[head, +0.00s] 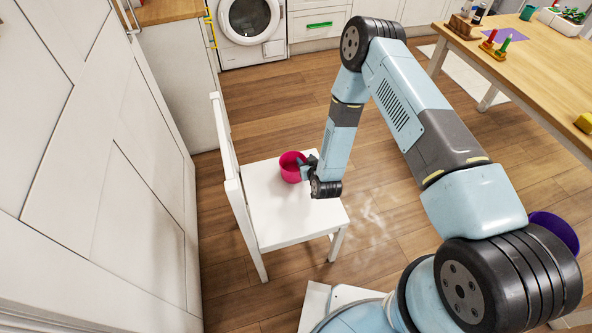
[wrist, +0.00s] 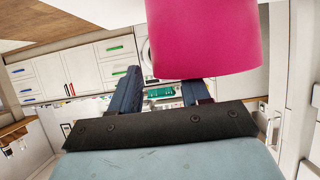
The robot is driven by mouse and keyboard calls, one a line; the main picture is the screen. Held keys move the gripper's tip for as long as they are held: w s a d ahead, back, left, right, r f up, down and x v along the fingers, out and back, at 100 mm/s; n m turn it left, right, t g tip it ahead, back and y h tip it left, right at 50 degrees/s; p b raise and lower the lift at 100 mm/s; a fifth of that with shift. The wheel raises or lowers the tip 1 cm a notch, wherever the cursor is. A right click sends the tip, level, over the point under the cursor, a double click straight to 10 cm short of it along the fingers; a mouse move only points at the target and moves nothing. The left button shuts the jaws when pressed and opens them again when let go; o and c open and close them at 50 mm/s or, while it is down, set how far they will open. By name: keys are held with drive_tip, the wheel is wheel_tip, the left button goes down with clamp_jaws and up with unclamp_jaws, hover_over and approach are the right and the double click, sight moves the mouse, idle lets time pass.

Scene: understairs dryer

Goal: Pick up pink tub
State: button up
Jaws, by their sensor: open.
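The pink tub (head: 290,167) stands on the seat of a white chair (head: 275,210) in the head view. My gripper (head: 308,162) is at its right side, very close to it. In the wrist view the tub (wrist: 204,38) fills the upper middle and right. My gripper (wrist: 158,92) is open there, with its left finger left of the tub and its right finger's far end hidden by the tub. I cannot tell whether a finger touches the tub or whether its wall lies between the fingers.
The chair's backrest (head: 229,165) rises left of the tub. White panelled doors (head: 95,170) line the left. A wooden table (head: 540,60) with small items stands at the right. A purple tub (head: 556,230) is partly behind my arm. Wooden floor (head: 255,97) is clear behind the chair.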

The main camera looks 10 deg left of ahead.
drive_tip(key=shift+x, duration=1.25)
drive_tip(key=shift+c, duration=0.2)
clamp_jaws()
